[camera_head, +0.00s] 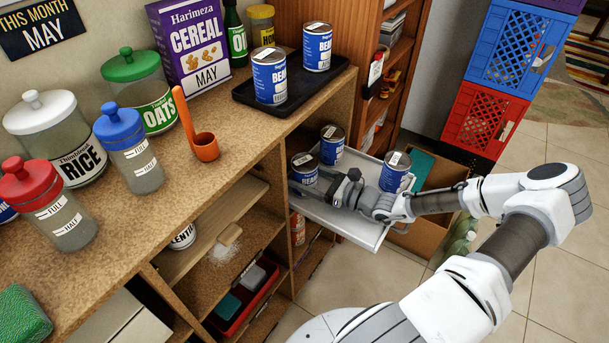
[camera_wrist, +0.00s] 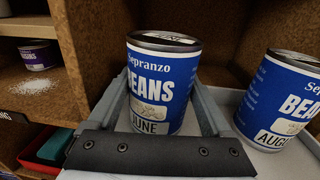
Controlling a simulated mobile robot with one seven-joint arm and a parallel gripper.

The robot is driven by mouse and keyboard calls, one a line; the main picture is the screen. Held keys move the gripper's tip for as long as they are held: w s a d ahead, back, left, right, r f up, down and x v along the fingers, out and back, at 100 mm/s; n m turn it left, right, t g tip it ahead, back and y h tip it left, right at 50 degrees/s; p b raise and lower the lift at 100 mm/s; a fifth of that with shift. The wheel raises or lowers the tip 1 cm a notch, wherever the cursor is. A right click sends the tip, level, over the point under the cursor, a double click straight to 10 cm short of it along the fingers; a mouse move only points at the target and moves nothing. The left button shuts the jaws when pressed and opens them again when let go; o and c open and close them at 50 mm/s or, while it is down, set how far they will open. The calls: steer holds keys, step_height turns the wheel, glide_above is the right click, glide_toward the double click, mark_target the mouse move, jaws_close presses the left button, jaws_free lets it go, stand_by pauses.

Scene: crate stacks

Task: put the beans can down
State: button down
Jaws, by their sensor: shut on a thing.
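A blue-and-white beans can marked JUNE (camera_wrist: 160,88) stands upright between the fingers of my gripper (camera_wrist: 163,100) in the wrist view. My gripper is shut on it. In the head view this can (camera_head: 303,170) is at the left end of the white tray (camera_head: 345,222), with my gripper (camera_head: 318,186) in front of it. The gripper hides its lower part, so I cannot tell whether its base touches the tray. A second beans can, marked AUGUST (camera_wrist: 283,100), stands on the tray to its right in the wrist view.
Two more beans cans (camera_head: 332,145) (camera_head: 395,170) show at the white tray. Two others (camera_head: 270,76) (camera_head: 317,47) stand on a black tray (camera_head: 290,100) on the counter. Wooden shelf walls (camera_head: 268,190) stand close left. Red and blue crates (camera_head: 482,118) are stacked at right.

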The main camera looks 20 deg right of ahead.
jaws_free()
steer(key=shift+r, duration=0.15)
steer(key=p+v, duration=0.2)
steer(key=v, duration=1)
steer(key=shift+p, duration=0.3)
